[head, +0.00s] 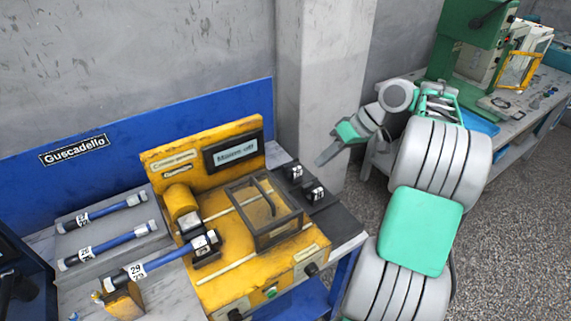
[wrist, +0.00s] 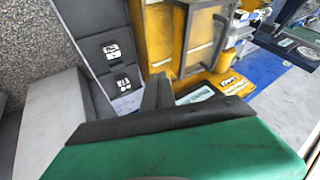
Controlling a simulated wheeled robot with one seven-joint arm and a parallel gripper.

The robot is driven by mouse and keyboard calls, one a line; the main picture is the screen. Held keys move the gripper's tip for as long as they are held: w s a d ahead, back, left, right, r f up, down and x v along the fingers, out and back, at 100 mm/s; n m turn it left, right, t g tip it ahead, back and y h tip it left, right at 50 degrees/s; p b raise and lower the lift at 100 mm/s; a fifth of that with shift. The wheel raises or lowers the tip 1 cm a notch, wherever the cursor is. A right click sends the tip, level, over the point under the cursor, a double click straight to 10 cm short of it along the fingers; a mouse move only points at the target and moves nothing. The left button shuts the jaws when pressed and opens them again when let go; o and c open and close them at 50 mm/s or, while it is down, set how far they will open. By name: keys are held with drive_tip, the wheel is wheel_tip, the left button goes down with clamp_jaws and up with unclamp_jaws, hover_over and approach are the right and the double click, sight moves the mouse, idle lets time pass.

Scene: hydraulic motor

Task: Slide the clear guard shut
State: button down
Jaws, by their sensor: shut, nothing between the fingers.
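The clear guard (head: 277,232) is a see-through box with a dark frame and a dark handle bar on top. It sits on the right part of the yellow machine (head: 222,291), across two pale rails. A yellow cylinder and a hose end with a metal fitting (head: 203,243) are left of the guard, outside it. My gripper (head: 325,157) is shut and empty, raised to the right of the machine's back panel and apart from the guard. The guard also shows in the wrist view (wrist: 207,38), beyond my fingers (wrist: 157,91).
Several blue hoses with numbered tags lie on a grey rack (head: 90,238) at the left. Black numbered blocks (head: 314,192) stand right of the guard. A concrete pillar (head: 322,80) rises behind. A second bench (head: 525,108) with a green machine is at the far right.

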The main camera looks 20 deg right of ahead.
drive_tip(key=a+f+b, duration=0.1)
drive_tip(key=a+f, duration=0.1)
drive_tip(key=a, duration=0.1)
drive_tip(key=w+a+f+b, duration=0.1)
drive_tip(key=a+f, duration=0.1)
drive_tip(key=f, duration=0.1)
drive_tip(key=a+f, duration=0.2)
drive_tip(key=a, duration=0.1)
drive_tip(key=shift+w+a+f+b, duration=0.2)
drive_tip(key=shift+a+f+b, duration=0.1)
drive_tip(key=shift+f+b, duration=0.1)
